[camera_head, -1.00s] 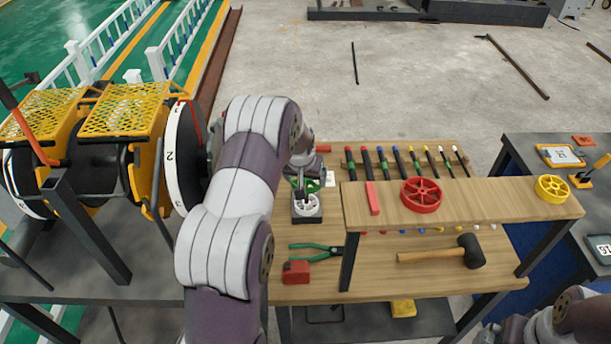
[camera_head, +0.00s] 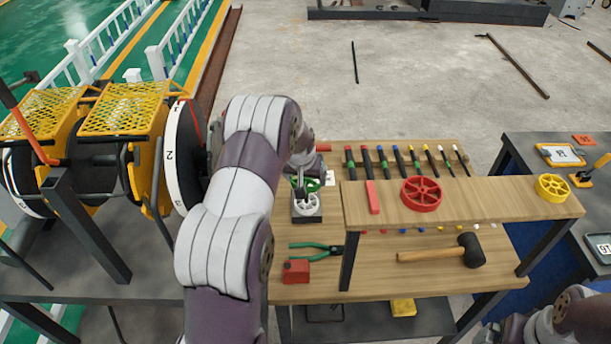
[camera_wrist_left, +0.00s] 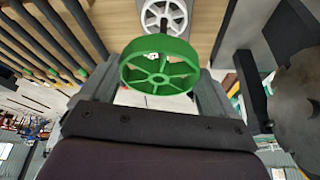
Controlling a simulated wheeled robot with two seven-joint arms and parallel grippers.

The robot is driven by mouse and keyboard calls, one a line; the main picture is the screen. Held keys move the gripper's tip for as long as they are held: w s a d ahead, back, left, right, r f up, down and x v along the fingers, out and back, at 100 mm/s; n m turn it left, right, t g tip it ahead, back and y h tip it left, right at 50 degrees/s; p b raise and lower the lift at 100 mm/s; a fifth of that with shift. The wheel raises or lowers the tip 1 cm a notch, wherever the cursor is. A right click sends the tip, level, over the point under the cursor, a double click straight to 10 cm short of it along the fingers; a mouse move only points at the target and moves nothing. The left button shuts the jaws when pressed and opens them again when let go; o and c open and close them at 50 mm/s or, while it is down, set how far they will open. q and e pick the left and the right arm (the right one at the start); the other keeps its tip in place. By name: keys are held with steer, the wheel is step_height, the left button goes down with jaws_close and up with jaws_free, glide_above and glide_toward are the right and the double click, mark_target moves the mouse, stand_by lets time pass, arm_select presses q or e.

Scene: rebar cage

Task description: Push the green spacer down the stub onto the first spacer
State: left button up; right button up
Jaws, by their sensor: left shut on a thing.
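My left gripper (camera_head: 303,188) is shut on the green spacer (camera_wrist_left: 160,66), a spoked wheel whose rim lies between the two fingers in the left wrist view. In the head view the green spacer (camera_head: 312,184) is partly hidden by the gripper. The first spacer, a white spoked wheel (camera_head: 306,205), sits below it on a dark block (camera_head: 307,219). It also shows in the left wrist view (camera_wrist_left: 152,15), with a dark piece of the stub (camera_wrist_left: 164,27) at its hub. The two spacers are apart. I cannot tell whether the stub passes through the green hub. My right gripper is out of view.
A raised wooden shelf (camera_head: 480,203) with a red wheel (camera_head: 421,194) and a yellow wheel (camera_head: 552,189) stands to the right. Green-handled pliers (camera_head: 316,250), a red block (camera_head: 296,271) and a mallet (camera_head: 440,254) lie on the bench.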

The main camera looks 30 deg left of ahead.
mark_target(305, 205)
arm_select(q)
steer(key=shift+f+b, duration=3.05)
steer(key=shift+f, duration=1.2)
steer(key=o, duration=0.9)
steer(key=shift+r, duration=0.2)
steer(key=b+v, duration=0.2)
steer(key=v, duration=1)
steer(key=shift+s+d+r, duration=0.1)
steer(key=shift+r, duration=0.05)
steer(key=s+d+f+m+g, duration=0.1)
steer(key=s+d, duration=0.4)
steer(key=s, duration=0.2)
steer(key=s+d+f+m+g, duration=0.1)
steer(key=s+d, duration=0.4)
steer(key=s, duration=0.2)
steer(key=s+d+f+m+g+h, duration=0.1)
steer(key=s+d, duration=0.4)
steer(key=s, duration=0.2)
steer(key=shift+s+m, duration=0.3)
